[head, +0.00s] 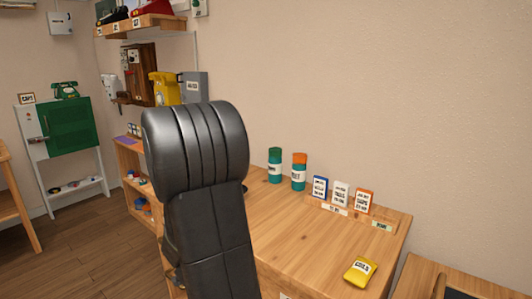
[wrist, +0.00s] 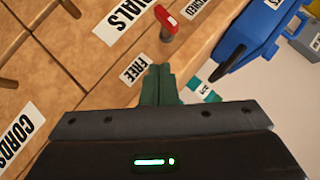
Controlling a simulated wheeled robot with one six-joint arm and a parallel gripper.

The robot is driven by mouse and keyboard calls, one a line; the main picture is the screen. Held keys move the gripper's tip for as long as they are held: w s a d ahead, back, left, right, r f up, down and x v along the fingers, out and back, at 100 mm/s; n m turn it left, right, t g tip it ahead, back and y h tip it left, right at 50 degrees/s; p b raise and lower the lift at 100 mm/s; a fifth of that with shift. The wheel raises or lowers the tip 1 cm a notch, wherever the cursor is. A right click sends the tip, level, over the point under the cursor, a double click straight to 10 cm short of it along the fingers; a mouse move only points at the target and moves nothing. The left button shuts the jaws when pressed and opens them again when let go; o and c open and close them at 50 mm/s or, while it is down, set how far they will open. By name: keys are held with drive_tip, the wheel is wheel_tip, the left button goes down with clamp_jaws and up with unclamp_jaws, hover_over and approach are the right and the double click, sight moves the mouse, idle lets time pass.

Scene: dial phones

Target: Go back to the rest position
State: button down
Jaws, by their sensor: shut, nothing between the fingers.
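My gripper (wrist: 160,72) shows in the wrist view. Its two green fingers are together and hold nothing. They point over a wooden surface, close to a white label reading FREE (wrist: 134,68). In the head view my black arm stands upright in the middle and hides part of the wooden table (head: 310,243). My fingers do not show in the head view.
In the wrist view a red piece (wrist: 166,20) stands near a DIALS label (wrist: 124,17), and a blue object (wrist: 258,32) is at upper right. In the head view, two canisters (head: 275,165), several small boxes (head: 341,192) and a yellow pouch (head: 360,271) are on the table.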

drive_tip(key=p+v, duration=0.1)
drive_tip(key=v, duration=0.6)
